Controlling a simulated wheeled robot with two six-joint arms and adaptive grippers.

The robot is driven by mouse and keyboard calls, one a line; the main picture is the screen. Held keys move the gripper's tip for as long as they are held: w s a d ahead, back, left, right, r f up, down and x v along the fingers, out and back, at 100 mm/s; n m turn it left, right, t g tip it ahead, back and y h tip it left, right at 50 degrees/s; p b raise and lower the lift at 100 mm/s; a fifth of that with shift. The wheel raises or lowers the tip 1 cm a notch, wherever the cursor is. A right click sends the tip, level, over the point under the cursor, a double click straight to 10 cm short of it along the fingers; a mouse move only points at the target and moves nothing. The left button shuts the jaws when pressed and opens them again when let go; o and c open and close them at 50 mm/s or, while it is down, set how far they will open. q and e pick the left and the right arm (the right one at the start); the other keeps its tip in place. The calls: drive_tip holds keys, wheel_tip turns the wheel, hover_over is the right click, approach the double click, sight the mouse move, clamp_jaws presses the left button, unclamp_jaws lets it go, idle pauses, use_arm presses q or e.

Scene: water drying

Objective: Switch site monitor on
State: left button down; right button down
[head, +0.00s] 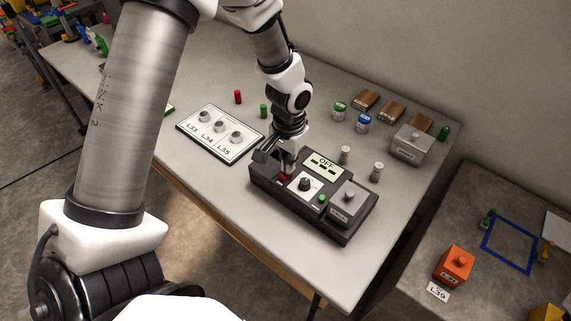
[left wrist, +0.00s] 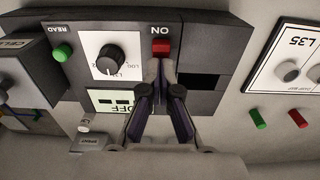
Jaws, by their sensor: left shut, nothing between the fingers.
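The site monitor (head: 341,229) is a black box on the table. Its pale display (head: 325,166) reads OFF with dashes, and part of it shows upside down in the left wrist view (left wrist: 112,101). A red button (left wrist: 161,47) marked ON sits beside a dial (left wrist: 109,59) on a white plate. A green button (left wrist: 62,52) is marked READ. My left gripper (left wrist: 161,72) is shut and empty, its tips right at the red button's edge; I cannot tell whether they touch it. In the head view the left gripper (head: 287,167) partly covers the red button. My right gripper is not in view.
A grey block (head: 347,203) sits in the monitor's right end. A white card (head: 221,134) with several grey vials lies to the left. Red and green vials, small jars, brown blocks and a grey box (head: 411,145) stand behind. A second table (head: 408,277) is at right.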

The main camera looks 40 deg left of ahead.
use_arm(q)
wheel_tip(320, 180, up, 7)
drive_tip(key=p, duration=0.7)
idle(0.3)
drive_tip(key=shift+s+f, duration=0.1)
